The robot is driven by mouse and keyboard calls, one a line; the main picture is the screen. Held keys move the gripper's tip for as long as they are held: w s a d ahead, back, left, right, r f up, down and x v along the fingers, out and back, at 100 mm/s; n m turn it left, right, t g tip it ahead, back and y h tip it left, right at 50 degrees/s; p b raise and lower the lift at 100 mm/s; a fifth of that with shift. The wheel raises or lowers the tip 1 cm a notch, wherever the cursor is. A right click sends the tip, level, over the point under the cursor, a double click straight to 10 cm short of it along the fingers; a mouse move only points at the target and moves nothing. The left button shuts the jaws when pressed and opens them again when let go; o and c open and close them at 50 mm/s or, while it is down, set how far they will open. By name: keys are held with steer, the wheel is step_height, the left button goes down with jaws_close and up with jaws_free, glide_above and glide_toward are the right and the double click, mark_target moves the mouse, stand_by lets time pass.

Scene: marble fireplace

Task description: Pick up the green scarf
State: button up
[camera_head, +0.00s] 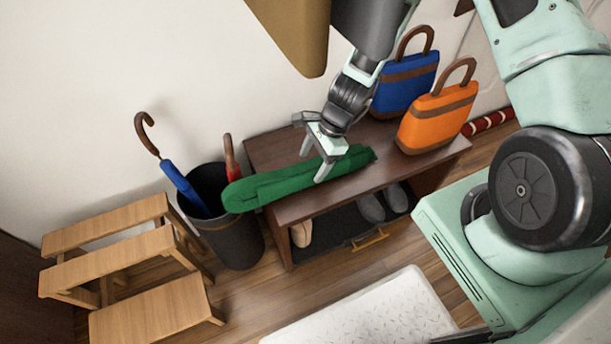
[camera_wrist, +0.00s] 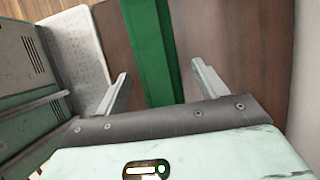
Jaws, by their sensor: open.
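The green scarf (camera_head: 287,183) lies folded in a long strip across the top of the dark wooden bench (camera_head: 277,148). Its left end reaches past the bench edge, beside the umbrella stand. My gripper (camera_head: 319,166) is over the right part of the scarf, with its fingers pointing down. In the wrist view the two fingers (camera_wrist: 160,88) are wide apart, and the scarf (camera_wrist: 150,50) runs between them with clear space on both sides. My gripper is open and empty. I cannot tell exactly how high the fingertips are above the bench top.
An orange handbag (camera_head: 437,117) and a blue handbag (camera_head: 404,82) stand on the bench to the right. A dark umbrella stand (camera_head: 233,242) holds a blue and a red umbrella at left. A wooden step stool (camera_head: 150,312) is further left. Shoes (camera_head: 371,207) sit underneath. A pale mat (camera_head: 368,316) lies in front.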

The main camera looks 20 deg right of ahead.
mark_target(303, 176)
steer(key=x, duration=0.2)
steer(key=a+b+x, duration=0.1)
steer(key=x, duration=0.2)
steer(key=shift+s+f+b, duration=0.1)
steer(key=shift+b, duration=0.2)
steer(key=c, duration=1.1)
